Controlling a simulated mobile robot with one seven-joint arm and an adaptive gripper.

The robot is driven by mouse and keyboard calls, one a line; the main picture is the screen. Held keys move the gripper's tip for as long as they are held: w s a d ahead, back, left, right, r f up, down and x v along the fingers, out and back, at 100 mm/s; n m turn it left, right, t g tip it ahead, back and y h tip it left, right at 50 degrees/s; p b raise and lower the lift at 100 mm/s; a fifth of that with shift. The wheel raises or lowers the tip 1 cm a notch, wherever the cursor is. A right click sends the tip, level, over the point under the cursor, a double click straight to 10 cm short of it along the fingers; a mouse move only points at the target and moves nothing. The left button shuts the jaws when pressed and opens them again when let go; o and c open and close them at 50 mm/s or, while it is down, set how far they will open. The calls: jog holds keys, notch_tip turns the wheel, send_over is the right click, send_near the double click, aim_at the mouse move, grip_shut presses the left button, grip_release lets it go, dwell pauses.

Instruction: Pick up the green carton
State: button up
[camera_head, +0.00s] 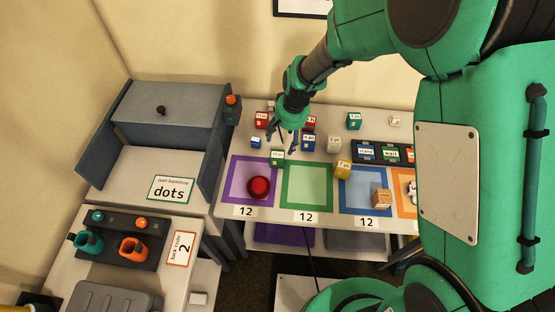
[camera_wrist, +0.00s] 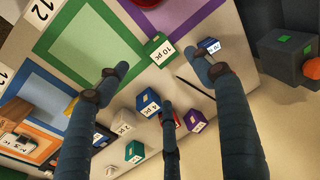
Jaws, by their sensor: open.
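A green carton (camera_head: 277,157) with a white "10 pc" label stands at the back edge of the purple-framed square, near the green-framed one. It also shows in the wrist view (camera_wrist: 160,50), upper middle, beyond the line between two spread fingertips. A second, teal-green carton (camera_head: 354,121) stands further back right; it shows at the bottom of the wrist view (camera_wrist: 135,152). My gripper (camera_head: 286,137) is open and empty, pointing down above the table just behind the "10 pc" carton. Its fingers (camera_wrist: 164,82) are apart from that carton; their exact height is unclear.
A blue carton (camera_head: 309,142), a white carton (camera_head: 334,143) and red cartons (camera_head: 262,120) stand close around my gripper. A yellow carton (camera_head: 343,169) is to the right. The green square (camera_head: 307,187) is clear.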

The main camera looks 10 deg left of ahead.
aim_at(278, 155)
jog(key=shift+f+b, duration=0.1)
jog(key=shift+b, duration=1)
jog(key=shift+w+a+f+b, duration=0.15)
jog(key=shift+a+f+b, duration=0.1)
jog(key=shift+f, duration=1.15)
jog(key=shift+w+a+f+b, duration=0.15)
jog(key=shift+a+f+b, duration=0.05)
jog(key=shift+f, duration=1.2)
jog(key=shift+w+a+f+b, duration=0.15)
jog(key=shift+a+f+b, duration=0.1)
jog(key=shift+f, duration=1.15)
jog(key=shift+d, duration=0.1)
jog(key=shift+w+a+f+b, duration=0.15)
jog(key=shift+f+b, duration=0.1)
jog(key=shift+f, duration=0.6)
jog(key=shift+a+f+b, duration=0.15)
jog(key=shift+f+b, duration=0.15)
jog(key=shift+f, duration=0.55)
jog(key=shift+w+a+f+b, duration=0.15)
jog(key=shift+f+b, duration=0.1)
jog(key=shift+f, duration=0.6)
grip_shut()
jog(key=shift+r, duration=0.1)
